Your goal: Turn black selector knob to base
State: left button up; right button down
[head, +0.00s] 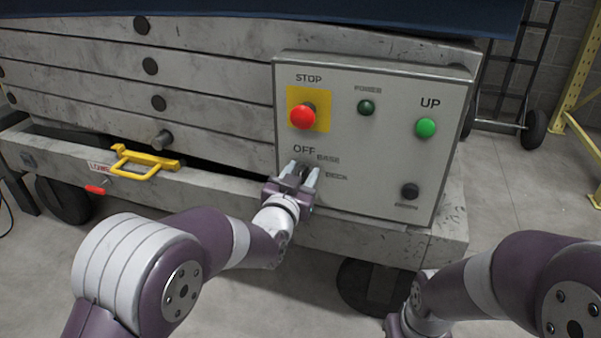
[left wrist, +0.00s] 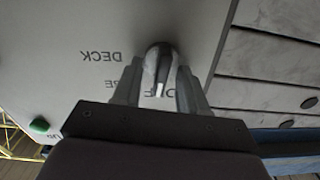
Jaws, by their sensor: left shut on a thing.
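The black selector knob (left wrist: 158,62) sits on the grey control panel (head: 375,155), below the yellow plate of the stop button. My left gripper (head: 301,173) is shut on the knob, one finger on each side. The left wrist view shows the fingers (left wrist: 158,88) flanking it. The white line on the knob points toward the OFF lettering, which the knob and fingers partly cover. BASE (head: 328,158) and DECK (head: 337,176) are printed to the knob's right in the head view. DECK reads upside down in the wrist view. My right gripper is out of view.
A red stop button (head: 302,117), a dark green power lamp (head: 366,107), a green UP button (head: 426,127) and a small black knob (head: 409,191) share the panel. A yellow handle (head: 140,162) projects from the lift frame at left. Open floor lies to the right.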

pick_arm(q)
jog(key=m+p, duration=0.1)
jog(key=m, duration=0.2)
jog(key=shift+d, duration=0.15)
jog(key=shift+s+d+f+m+p, duration=0.1)
jog(key=shift+m+p, duration=0.4)
jog(key=shift+m, duration=0.5)
jog(key=shift+f+m+p, duration=0.1)
jog(key=shift+m+p, duration=0.35)
jog(key=shift+m, duration=0.55)
jog(key=o, duration=1)
jog(key=shift+o, duration=0.2)
jog(key=shift+s+r, duration=0.1)
jog(key=p+v, duration=0.5)
jog(key=v, duration=0.7)
jog(key=shift+s, duration=0.25)
